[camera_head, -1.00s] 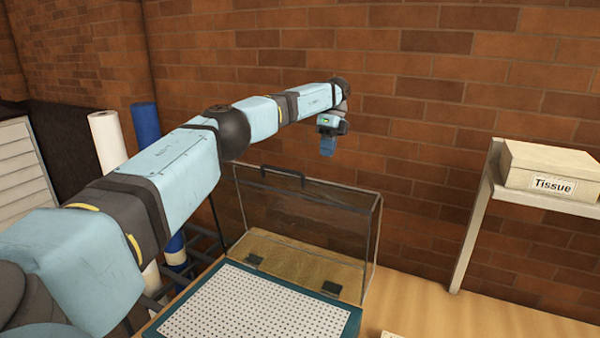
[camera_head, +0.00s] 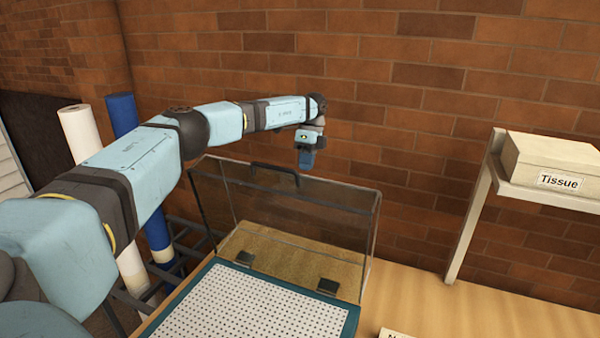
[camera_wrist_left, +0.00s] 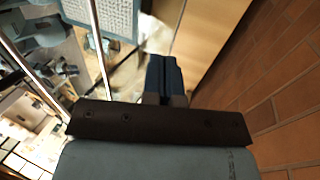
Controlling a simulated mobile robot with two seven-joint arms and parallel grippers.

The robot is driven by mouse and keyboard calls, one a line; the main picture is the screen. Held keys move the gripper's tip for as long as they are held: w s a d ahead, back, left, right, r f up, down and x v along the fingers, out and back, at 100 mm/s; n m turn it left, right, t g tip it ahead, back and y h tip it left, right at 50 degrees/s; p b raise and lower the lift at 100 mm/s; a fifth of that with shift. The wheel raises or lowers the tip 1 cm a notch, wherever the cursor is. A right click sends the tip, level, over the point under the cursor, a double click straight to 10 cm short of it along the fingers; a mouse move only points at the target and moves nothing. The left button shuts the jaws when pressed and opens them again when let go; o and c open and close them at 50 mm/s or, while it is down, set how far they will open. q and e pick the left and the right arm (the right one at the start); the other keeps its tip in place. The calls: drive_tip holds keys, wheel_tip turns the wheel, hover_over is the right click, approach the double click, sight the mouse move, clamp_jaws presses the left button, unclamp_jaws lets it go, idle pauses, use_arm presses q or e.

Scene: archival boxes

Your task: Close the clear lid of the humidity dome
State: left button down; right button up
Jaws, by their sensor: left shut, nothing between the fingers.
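The humidity dome stands on the bench with its clear lid (camera_head: 290,205) raised, hinged at the back of the teal-rimmed base (camera_head: 352,322). A dark handle (camera_head: 275,170) sits on the lid's upper edge. The base holds a white perforated grid (camera_head: 250,308). My left gripper (camera_head: 306,160) hangs fingers down, just above and right of the handle in the head view, apart from it as far as I can see. Its blue fingers (camera_wrist_left: 164,75) are shut and empty in the left wrist view, where the grid (camera_wrist_left: 105,15) shows at the top. My right gripper is not in view.
A brick wall (camera_head: 430,120) rises close behind the lid. A shelf (camera_head: 545,195) with a Tissue box (camera_head: 562,162) is at the right. Upright white (camera_head: 85,135) and blue (camera_head: 122,115) rolls stand at the left.

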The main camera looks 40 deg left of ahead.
use_arm(q)
drive_tip(key=s, duration=0.1)
drive_tip(key=s+d+f+p, duration=0.1)
drive_tip(key=s, duration=0.1)
drive_tip(key=s+f, duration=0.1)
drive_tip(key=shift+s+d+p, duration=0.15)
drive_tip(key=shift+d+p, duration=0.05)
drive_tip(key=shift+p, duration=0.15)
idle(0.3)
